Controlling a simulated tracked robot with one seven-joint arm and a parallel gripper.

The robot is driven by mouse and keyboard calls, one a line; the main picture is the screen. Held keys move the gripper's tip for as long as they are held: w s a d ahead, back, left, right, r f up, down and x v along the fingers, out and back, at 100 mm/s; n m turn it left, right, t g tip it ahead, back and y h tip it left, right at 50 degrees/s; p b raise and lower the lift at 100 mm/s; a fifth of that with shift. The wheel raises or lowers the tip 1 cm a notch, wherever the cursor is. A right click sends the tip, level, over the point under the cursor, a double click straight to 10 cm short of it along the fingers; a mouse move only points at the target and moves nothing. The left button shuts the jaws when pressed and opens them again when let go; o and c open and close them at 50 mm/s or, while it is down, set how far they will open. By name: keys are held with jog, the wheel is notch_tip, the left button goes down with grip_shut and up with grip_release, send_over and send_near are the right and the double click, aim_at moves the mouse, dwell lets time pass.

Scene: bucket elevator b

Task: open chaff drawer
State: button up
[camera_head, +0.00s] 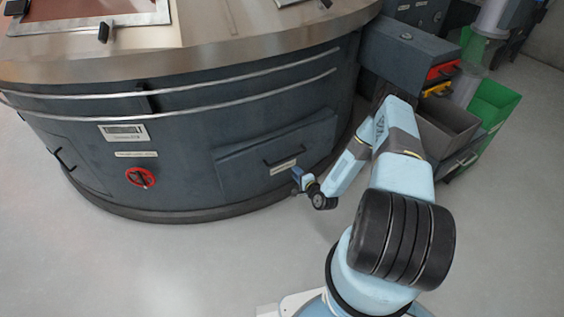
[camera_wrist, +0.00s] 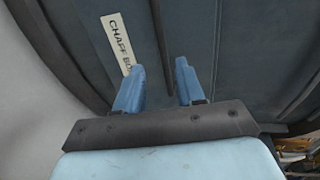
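The chaff drawer (camera_head: 240,162) is a dark blue-grey front panel low on the curved machine body, and it looks shut. It has a dark bar handle (camera_head: 284,158) and a pale label (camera_head: 283,168) below it. My gripper (camera_head: 297,175) is close to the drawer's lower right, near the label. In the wrist view, the two blue fingers of my gripper (camera_wrist: 158,70) stand apart with a gap. The label (camera_wrist: 117,45) reads "CHAFF BO" before a finger hides its end. A dark bar, seemingly the handle (camera_wrist: 159,35), runs towards the gap; I cannot tell whether it lies between the fingertips.
A red rotary switch (camera_head: 141,177) and labels are left of the drawer. The grey floor (camera_head: 190,270) in front of the machine is clear.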

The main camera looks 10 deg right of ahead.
jog(key=x, duration=1.3)
jog(key=shift+r, duration=0.1)
jog(key=shift+c, duration=0.2)
grip_shut()
